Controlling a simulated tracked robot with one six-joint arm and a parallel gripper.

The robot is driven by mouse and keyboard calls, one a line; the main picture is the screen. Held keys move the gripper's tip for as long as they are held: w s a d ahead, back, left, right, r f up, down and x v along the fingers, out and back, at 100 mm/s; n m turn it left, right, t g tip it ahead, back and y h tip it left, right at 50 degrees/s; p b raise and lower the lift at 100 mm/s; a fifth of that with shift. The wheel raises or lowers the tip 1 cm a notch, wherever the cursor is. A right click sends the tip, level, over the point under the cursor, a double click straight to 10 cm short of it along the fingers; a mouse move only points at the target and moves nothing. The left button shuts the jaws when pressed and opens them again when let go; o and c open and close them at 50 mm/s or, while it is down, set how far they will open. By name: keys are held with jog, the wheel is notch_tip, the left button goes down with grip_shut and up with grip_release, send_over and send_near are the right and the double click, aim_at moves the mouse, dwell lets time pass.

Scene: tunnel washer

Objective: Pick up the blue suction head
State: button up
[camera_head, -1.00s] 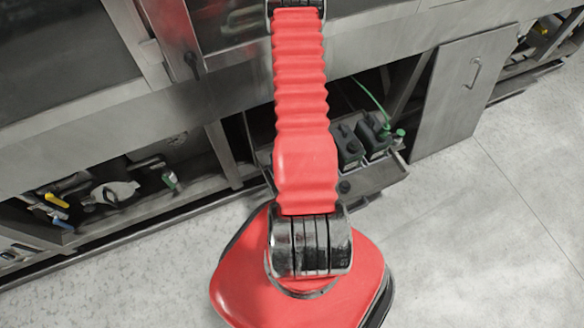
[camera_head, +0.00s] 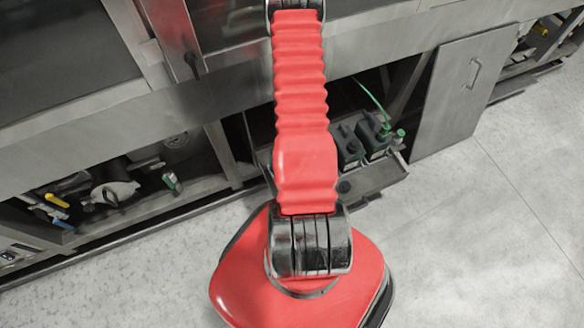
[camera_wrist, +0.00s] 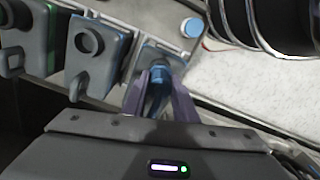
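The blue suction head (camera_wrist: 159,88) shows in the wrist view, on top of a grey canister at the end of a row. My gripper (camera_wrist: 160,82) has its two purple-grey fingers on either side of the blue head, close to it. I cannot tell whether the fingers press on it or leave a small gap. The head's lower part is hidden by the fingers and the gripper body. In the head view my red arm hides the gripper and the blue head.
Two more grey canisters (camera_wrist: 92,45) (camera_wrist: 18,38) stand to the left in the wrist view. A blue cap (camera_wrist: 192,27) lies beyond the head, near the tray edge. Dark ribbed coils are at upper right. In the head view, canisters (camera_head: 348,147) stand in a low tray (camera_head: 378,178) under the washer.

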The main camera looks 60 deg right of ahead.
grip_shut()
jog(key=shift+r, duration=0.1)
jog(key=shift+r, duration=4.9)
jog(key=shift+r, duration=2.6)
jog(key=shift+r, duration=1.9)
